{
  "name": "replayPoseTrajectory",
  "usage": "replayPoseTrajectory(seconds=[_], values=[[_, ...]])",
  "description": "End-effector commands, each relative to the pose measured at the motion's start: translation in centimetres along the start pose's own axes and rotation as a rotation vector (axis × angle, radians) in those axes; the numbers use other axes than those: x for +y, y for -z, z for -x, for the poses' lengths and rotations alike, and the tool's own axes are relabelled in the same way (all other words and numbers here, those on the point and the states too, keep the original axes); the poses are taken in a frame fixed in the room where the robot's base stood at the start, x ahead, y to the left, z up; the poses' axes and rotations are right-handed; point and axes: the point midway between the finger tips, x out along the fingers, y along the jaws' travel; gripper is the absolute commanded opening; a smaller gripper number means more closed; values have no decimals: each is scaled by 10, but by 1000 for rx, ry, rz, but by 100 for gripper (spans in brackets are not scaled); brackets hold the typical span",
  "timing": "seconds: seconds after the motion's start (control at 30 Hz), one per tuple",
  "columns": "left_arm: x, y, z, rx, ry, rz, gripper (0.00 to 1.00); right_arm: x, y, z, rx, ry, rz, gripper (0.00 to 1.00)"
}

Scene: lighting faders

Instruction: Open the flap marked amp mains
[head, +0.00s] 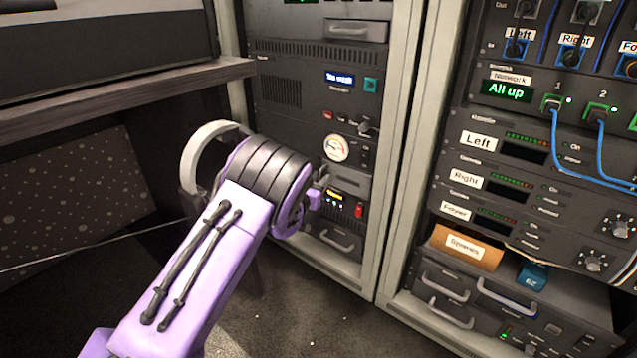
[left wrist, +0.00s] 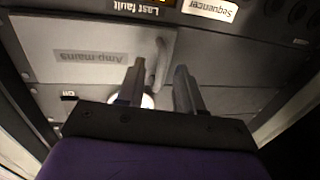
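The flap marked amp mains (left wrist: 85,62) is a grey panel whose label appears upside down in the left wrist view. It looks closed, lying flush with the panel around it. A slim upright handle (left wrist: 160,66) stands near its right edge. My left gripper (left wrist: 158,92) is open, with its two fingers apart and pointing at the panel. The handle shows between the fingertips; I cannot tell whether either touches it. In the head view my left arm reaches to the middle rack and hides the flap. My right gripper is in neither view.
A white round part (left wrist: 147,101) shows partly behind one finger. A sequencer label (left wrist: 208,8) sits on the adjoining unit. A desk (head: 120,90) edges the left side.

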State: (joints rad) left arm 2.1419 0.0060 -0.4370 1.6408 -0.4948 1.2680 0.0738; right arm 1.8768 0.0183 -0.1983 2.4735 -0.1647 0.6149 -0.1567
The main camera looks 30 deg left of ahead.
Motion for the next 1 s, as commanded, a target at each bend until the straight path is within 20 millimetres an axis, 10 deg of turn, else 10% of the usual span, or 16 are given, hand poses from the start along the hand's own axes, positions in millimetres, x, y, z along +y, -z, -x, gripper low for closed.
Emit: replayPoseTrajectory(seconds=[0.17,1.0], values=[[0,0,0,0,0,0,0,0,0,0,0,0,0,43],[0,-1,1,-1,0,-1,0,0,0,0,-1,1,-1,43]])
